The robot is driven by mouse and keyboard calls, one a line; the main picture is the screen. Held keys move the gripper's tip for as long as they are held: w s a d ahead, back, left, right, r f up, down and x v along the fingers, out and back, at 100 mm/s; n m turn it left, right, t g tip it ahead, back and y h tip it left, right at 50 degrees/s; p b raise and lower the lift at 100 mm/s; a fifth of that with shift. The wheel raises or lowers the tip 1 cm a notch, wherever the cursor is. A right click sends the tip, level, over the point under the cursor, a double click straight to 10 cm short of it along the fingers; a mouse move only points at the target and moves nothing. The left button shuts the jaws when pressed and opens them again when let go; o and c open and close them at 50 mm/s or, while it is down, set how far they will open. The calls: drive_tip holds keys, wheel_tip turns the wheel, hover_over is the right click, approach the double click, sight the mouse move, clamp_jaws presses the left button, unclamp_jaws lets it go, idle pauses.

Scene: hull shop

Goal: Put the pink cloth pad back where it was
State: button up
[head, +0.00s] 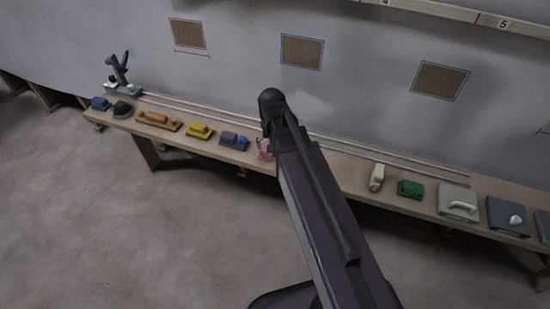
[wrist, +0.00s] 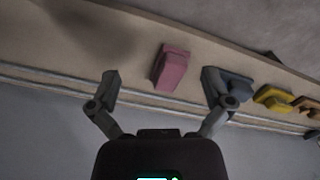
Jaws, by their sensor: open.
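The pink cloth pad (wrist: 171,68) rests on the wooden bench, seen in the wrist view between and beyond my fingertips. In the head view only a bit of the pink pad (head: 264,149) shows, mostly hidden behind my arm. My gripper (wrist: 158,86) is open and empty, with its two fingers apart and the pad not between them. In the head view my arm hides the gripper's fingers.
The long bench (head: 335,162) runs along the wall, with rails at its back. A blue-grey block (head: 233,141) and a yellow block (head: 199,131) stand left of the pad. A cream tool (head: 377,177) and green block (head: 410,189) stand further right, past a clear stretch.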

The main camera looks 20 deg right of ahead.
drive_tip(key=s+n, duration=0.2)
drive_tip(key=s, duration=0.4)
drive_tip(key=shift+s+a+n, duration=0.2)
drive_tip(key=shift+a+n, duration=0.1)
drive_tip(key=shift+n, duration=0.1)
drive_tip(key=c, duration=0.6)
